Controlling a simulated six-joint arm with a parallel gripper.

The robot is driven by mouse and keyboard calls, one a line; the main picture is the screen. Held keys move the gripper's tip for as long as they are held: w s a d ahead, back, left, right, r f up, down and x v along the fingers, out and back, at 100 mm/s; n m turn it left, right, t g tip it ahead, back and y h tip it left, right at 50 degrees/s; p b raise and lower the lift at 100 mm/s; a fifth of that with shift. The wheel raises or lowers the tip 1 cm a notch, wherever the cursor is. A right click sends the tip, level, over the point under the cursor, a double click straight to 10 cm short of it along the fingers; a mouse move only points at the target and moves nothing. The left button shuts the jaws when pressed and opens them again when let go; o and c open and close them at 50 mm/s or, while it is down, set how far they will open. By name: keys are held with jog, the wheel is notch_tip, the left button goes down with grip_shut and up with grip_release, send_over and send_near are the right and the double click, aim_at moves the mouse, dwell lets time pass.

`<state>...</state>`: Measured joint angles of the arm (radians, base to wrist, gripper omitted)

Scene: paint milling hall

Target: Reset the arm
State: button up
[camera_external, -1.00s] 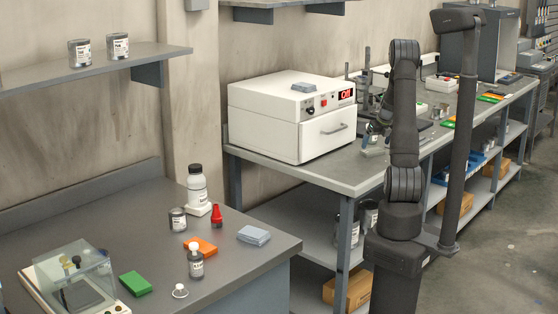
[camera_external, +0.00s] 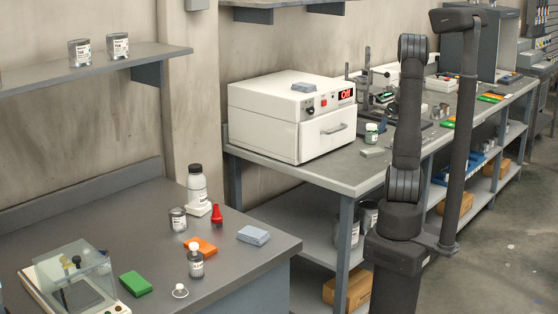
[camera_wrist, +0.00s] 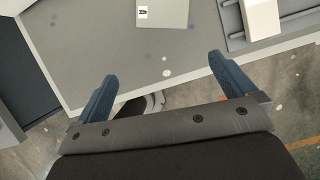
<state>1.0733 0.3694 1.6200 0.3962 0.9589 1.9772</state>
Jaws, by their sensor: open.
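My gripper (camera_wrist: 163,88) shows in the wrist view with its two blue fingers wide apart and nothing between them. It is over the front edge of a grey bench (camera_wrist: 90,35), with floor below. In the external view my arm stands upright in front of the long bench (camera_external: 352,174). The gripper itself is hidden behind the arm links there.
A white oven (camera_external: 270,118) reading "Off", a small jar (camera_external: 371,133) and a pale block (camera_external: 372,151) sit on the long bench. The near-left bench (camera_external: 110,215) holds bottles and a balance (camera_external: 75,280).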

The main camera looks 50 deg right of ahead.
jog(key=w+a+r+n+g+y, duration=0.2)
jog(key=w+a+r+n+y, duration=0.1)
jog(key=w+a+r+n, duration=0.75)
jog(key=w+a+r+n+g+y, duration=0.2)
jog(key=w+a+r+n, duration=0.55)
jog(key=a, duration=0.65)
jog(key=w+a+n, duration=0.1)
jog(key=w+a, duration=0.8)
jog(key=a, duration=0.1)
jog(key=shift+w+a+f+g, duration=0.2)
jog(key=shift+a+g, duration=0.05)
jog(key=shift+g, duration=0.05)
